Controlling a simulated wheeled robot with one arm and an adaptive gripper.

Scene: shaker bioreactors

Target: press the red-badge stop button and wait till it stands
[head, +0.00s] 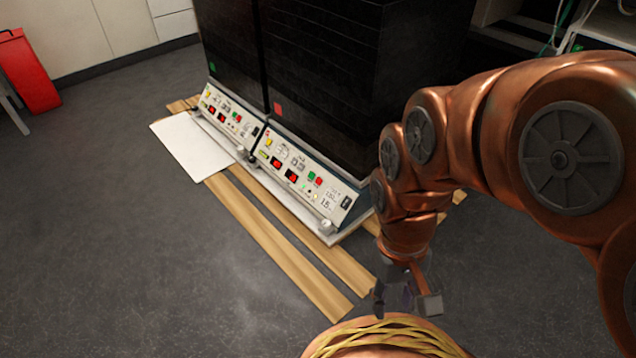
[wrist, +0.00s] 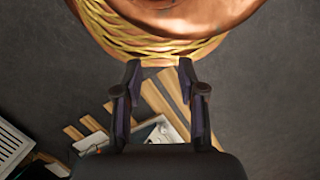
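Two black shaker units stand side by side in the head view. The right one (head: 315,75) bears a red square badge (head: 278,109); the left one (head: 228,40) bears a green badge (head: 212,66). The red-badge unit's sloped panel (head: 305,187) has lit red displays and, to their right, a green button (head: 311,176) beside a red button (head: 319,182). My gripper (head: 405,298) is open and empty, low and to the right of that panel, apart from it. Its open fingers also show in the wrist view (wrist: 159,80). Whether the red-badge shaker is moving cannot be told.
Wooden strips (head: 262,230) lie on the floor under and before the units. A white board (head: 190,146) lies before the left unit. A red object (head: 28,72) stands far left. Cables (head: 556,30) hang at upper right. The grey floor at left is clear.

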